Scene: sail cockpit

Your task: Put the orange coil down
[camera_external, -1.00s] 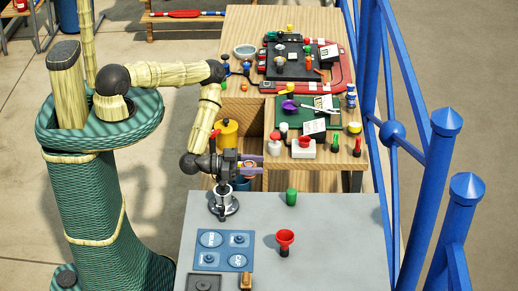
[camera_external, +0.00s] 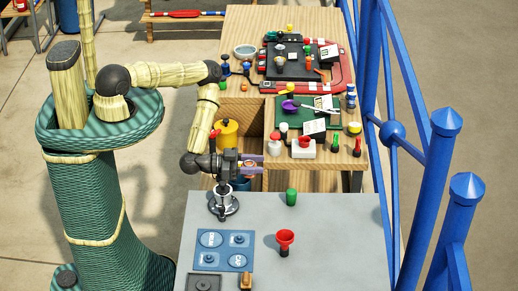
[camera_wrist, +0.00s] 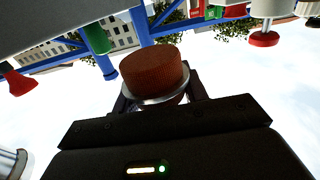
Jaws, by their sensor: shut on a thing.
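The orange coil (camera_wrist: 153,70) is a short orange-brown cylinder with a silvery flange, seen close up between my fingers in the wrist view. In the external view a small bit of orange (camera_external: 250,165) shows between the purple fingertips. My gripper (camera_external: 251,164) is shut on the coil and holds it clear of any surface, over the gap between the grey table and the wooden bench. In the wrist view my gripper (camera_wrist: 157,95) has a dark finger on each side of the coil.
The grey table (camera_external: 340,225) bears a chrome stand (camera_external: 223,203), a green cylinder (camera_external: 291,197), a red funnel-shaped piece (camera_external: 285,238) and a blue panel (camera_external: 224,250). Its right side is clear. The wooden bench (camera_external: 240,105) behind is crowded. Blue railings (camera_external: 432,180) stand at right.

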